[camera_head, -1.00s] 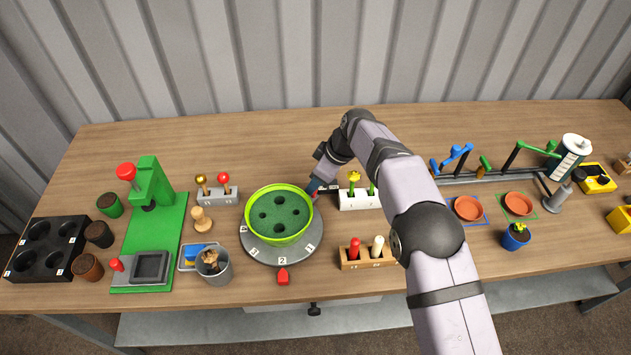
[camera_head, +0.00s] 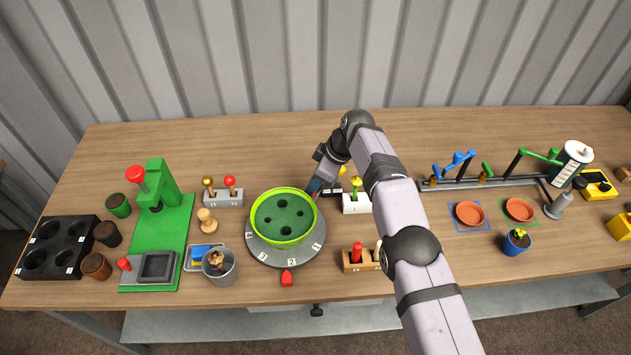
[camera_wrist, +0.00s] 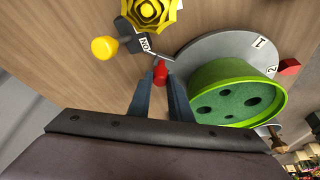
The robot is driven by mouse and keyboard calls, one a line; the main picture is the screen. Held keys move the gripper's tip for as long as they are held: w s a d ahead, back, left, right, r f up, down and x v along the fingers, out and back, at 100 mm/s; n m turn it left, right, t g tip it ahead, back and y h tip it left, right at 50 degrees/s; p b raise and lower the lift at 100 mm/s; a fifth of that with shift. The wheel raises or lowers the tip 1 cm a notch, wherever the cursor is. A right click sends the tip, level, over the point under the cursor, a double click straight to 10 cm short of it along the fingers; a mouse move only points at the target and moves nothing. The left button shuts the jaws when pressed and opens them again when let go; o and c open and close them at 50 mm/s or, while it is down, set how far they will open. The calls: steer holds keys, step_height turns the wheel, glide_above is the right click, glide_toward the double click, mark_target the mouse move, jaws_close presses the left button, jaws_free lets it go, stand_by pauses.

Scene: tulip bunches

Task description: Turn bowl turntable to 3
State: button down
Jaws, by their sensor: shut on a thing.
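The grey turntable (camera_head: 272,255) carries a bright green bowl (camera_head: 283,238) with several dark holes inside. The red pointer (camera_head: 287,278) on the table sits just left of label 2, between 2 and 3 but nearer 2. My gripper (camera_head: 314,190) is at the turntable's back right edge. In the wrist view, my gripper (camera_wrist: 160,85) is shut on a small red knob (camera_wrist: 160,72) at the turntable's rim. The turntable (camera_wrist: 215,48), bowl (camera_wrist: 275,98) and pointer (camera_wrist: 289,66) also show there.
A white holder (camera_head: 355,205) with yellow flowers stands right of my gripper, and a dark switch with a yellow knob (camera_wrist: 105,48) is close by. A wooden holder (camera_head: 362,265) with pegs is front right. A grey bucket (camera_head: 220,268) is front left.

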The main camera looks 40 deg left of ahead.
steer(key=c, duration=1.6)
jaws_free()
steer(key=shift+d+r, duration=0.1)
steer(key=shift+b+v, duration=1.35)
steer(key=shift+v, duration=2.25)
steer(key=shift+c, duration=0.3)
